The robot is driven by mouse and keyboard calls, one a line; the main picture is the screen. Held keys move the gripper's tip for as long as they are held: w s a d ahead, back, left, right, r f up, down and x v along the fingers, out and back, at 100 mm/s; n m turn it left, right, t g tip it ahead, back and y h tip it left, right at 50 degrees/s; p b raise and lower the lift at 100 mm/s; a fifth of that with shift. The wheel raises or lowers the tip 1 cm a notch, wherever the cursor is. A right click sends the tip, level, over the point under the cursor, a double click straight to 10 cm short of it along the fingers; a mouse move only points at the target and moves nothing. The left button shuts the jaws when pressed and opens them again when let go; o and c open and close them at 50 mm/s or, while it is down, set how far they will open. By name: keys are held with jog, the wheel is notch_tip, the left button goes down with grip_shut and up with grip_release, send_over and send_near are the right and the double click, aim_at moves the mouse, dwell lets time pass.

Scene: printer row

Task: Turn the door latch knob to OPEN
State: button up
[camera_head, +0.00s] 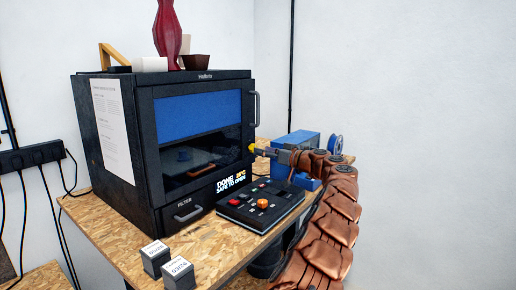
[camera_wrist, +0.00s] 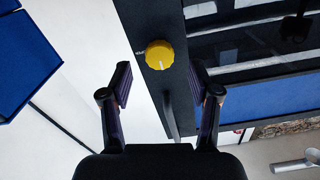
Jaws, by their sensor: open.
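The yellow latch knob (camera_wrist: 159,54) is on the dark door frame in the wrist view, with small white marks beside it that are too small to read. It also shows as a yellow spot in the head view (camera_head: 251,148), at the right edge of the printer door (camera_head: 204,171). My gripper (camera_wrist: 160,68) is open, with one finger on each side of the knob in the picture. I see no finger touching it. In the head view my gripper (camera_head: 262,151) reaches the knob from the right. The door looks shut.
The black printer (camera_head: 120,180) stands on a chipboard table (camera_head: 120,238). A control box (camera_head: 262,205) sits in front, and two grey blocks (camera_head: 155,258) lie near the front edge. A blue box (camera_head: 296,142) is behind my gripper. A door handle (camera_head: 256,108) is above the knob.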

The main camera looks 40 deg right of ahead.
aim_at(252, 148)
jog(key=shift+p+x, duration=0.4)
jog(key=shift+x, duration=1.1)
jog(key=c, duration=1.2)
